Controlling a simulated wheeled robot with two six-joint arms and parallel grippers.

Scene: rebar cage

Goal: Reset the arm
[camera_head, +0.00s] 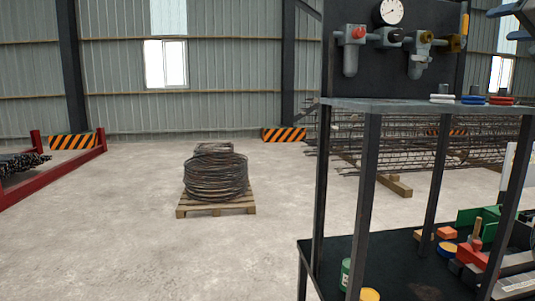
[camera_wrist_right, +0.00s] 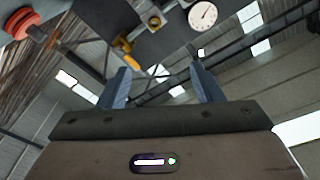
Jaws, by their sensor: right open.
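My right gripper (camera_head: 509,22) shows at the top right edge of the head view, raised above the shelf, with part of the arm cut off by the frame. In the right wrist view, its two blue-grey fingers (camera_wrist_right: 163,82) stand apart with nothing between them. The wrist camera looks up past them toward the roof and the gauge panel. My left gripper is in neither view.
A wire coil (camera_head: 215,178) sits on a pallet (camera_head: 200,210). Open floor lies left.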

